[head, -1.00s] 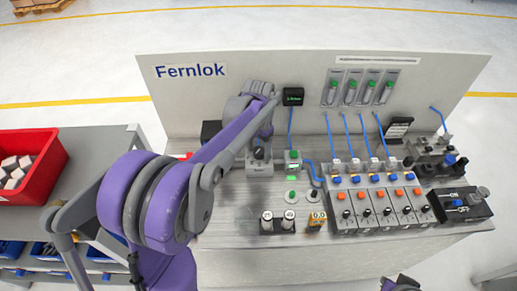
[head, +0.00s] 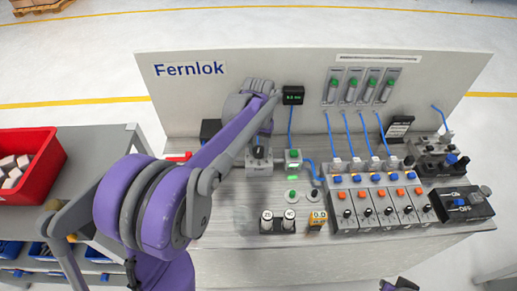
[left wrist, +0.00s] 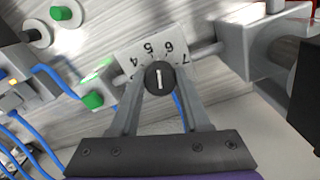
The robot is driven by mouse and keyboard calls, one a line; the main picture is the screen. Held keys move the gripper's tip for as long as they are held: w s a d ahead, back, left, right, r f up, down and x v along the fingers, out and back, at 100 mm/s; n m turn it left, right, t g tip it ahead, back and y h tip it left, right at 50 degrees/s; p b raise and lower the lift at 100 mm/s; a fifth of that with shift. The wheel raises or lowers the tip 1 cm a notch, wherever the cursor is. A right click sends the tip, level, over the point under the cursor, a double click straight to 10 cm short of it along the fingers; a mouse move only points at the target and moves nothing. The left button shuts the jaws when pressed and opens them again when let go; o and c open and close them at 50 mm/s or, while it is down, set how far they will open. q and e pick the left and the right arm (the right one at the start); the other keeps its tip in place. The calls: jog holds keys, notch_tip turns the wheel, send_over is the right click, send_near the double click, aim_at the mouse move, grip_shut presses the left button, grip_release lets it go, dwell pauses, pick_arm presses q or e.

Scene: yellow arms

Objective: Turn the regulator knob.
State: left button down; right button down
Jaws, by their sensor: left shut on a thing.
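The regulator knob (left wrist: 160,77) is a round black knob with a white pointer line, in front of a white dial plate (left wrist: 140,55) with numbers such as 4, 5, 6 and 7. My left gripper (left wrist: 158,88) is shut on the knob, one finger at each side. In the head view the knob (head: 258,152) shows small on a grey block, and my purple arm reaches over it from the left, hiding much of the gripper. A small dark part of my right arm (head: 400,285) shows at the bottom edge; its jaws cannot be made out.
A black display (head: 293,95) with green digits stands behind the knob. Several grey valve units (head: 370,205) with blue tubes fill the bench's right side. A red bin (head: 40,150) stands at left.

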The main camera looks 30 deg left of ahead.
aim_at(258, 150)
pick_arm(q)
jog(key=shift+c, duration=1.9)
grip_release()
notch_tip(258, 150, up, 11)
jog(key=shift+p, duration=0.3)
jog(key=shift+s+f, duration=0.1)
jog(key=shift+f, duration=0.05)
